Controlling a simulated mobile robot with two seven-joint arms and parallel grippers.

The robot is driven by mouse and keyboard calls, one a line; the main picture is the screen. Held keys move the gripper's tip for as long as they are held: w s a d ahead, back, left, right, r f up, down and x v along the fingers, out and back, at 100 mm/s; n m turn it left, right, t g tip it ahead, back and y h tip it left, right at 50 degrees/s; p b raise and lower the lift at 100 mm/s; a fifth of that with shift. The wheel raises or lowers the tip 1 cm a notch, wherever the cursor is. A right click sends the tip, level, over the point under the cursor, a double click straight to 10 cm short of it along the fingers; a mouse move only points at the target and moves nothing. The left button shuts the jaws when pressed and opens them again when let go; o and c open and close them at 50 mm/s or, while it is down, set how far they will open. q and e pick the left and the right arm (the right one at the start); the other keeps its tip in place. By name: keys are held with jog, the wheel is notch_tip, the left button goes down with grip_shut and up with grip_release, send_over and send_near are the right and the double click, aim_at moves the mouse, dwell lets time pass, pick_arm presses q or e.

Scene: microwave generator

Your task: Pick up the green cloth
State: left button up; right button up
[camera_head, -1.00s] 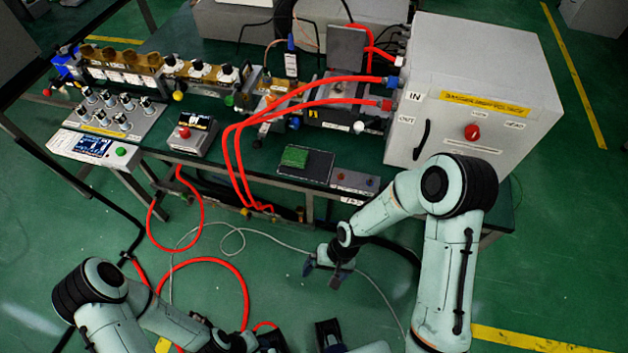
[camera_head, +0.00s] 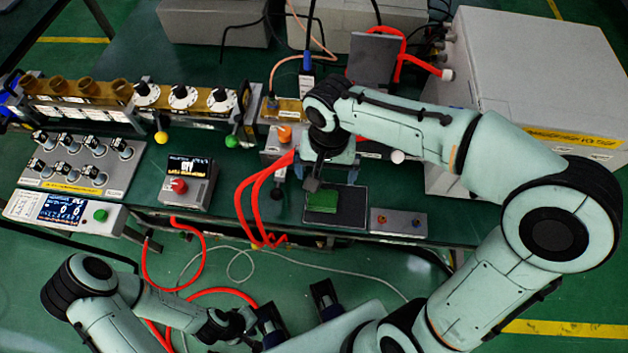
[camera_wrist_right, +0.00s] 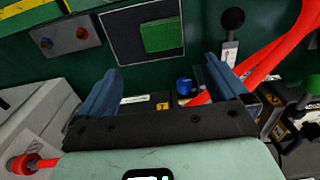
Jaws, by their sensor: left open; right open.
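The green cloth (camera_head: 322,200) lies as a small folded square on a dark square pad (camera_head: 350,208) near the table's front edge. It also shows in the right wrist view (camera_wrist_right: 162,35), near the top. My right gripper (camera_head: 326,178) is open and empty, just above and behind the cloth in the head view. In the right wrist view its two blue fingers (camera_wrist_right: 163,75) are apart, with the cloth beyond their tips. My left gripper (camera_head: 246,328) is low in front of the table, away from the cloth; its fingers are small and hard to make out.
A small box with knobs (camera_head: 398,222) stands right of the pad. Red hoses (camera_head: 258,205) run close by on the left. A display box with a red button (camera_head: 188,182) is further left. A large grey cabinet (camera_head: 535,75) stands behind my right arm.

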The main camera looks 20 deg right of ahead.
jog(key=b, duration=0.1)
send_over(323, 198)
jog(key=f, duration=0.7)
jog(key=shift+s+d, duration=0.1)
jog(key=shift+s, duration=0.15)
jog(key=shift+w+f+b, duration=0.15)
jog(key=shift+f+b, duration=0.1)
jog(key=shift+f, duration=1.35)
jog(key=shift+w+f+b, duration=0.15)
jog(key=shift+f+b, duration=0.05)
jog(key=shift+f, duration=1.35)
jog(key=shift+c, duration=0.3)
jog(key=c, duration=0.8)
